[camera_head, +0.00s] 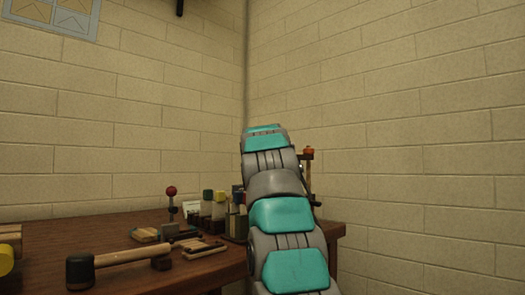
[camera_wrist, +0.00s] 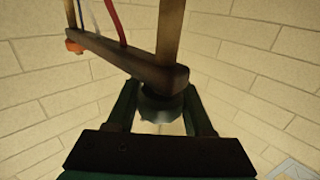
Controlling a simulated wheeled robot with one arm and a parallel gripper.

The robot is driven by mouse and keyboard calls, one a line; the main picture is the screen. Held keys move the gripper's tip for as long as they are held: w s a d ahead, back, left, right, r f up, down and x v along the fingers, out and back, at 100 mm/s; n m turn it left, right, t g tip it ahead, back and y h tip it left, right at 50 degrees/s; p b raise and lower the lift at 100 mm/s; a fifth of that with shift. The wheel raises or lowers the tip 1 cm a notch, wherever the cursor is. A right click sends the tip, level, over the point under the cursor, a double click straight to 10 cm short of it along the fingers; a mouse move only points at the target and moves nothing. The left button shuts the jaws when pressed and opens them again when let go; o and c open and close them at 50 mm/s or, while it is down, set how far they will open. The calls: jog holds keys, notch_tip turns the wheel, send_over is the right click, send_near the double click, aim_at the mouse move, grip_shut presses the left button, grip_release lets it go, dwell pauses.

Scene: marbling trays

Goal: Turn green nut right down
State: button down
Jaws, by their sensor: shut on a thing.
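A dark grey-green nut (camera_wrist: 160,108) sits at the near end of a wooden crossbar (camera_wrist: 125,62) in the wrist view. My gripper (camera_wrist: 160,98) is shut on this nut, one finger on each side of it. The nut's colour is dim in the shadow, and its thread is hidden. An orange nut (camera_wrist: 74,46) is at the far left end of the same bar. In the head view, an orange knob (camera_head: 308,152) tops a wooden post at the table's back right. My arm hides my gripper and the green nut there.
Two upright posts (camera_wrist: 168,25) and red and blue strands (camera_wrist: 115,20) meet the bar. Brick walls (camera_head: 400,130) close the corner.

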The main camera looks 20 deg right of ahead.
jog(key=shift+c, duration=1.4)
grip_release()
jog(key=shift+a, duration=0.1)
jog(key=shift+b+v, duration=0.55)
jog(key=shift+v, duration=0.75)
jog(key=shift+b+v, duration=0.3)
jog(key=shift+v, duration=2.25)
jog(key=shift+s, duration=0.1)
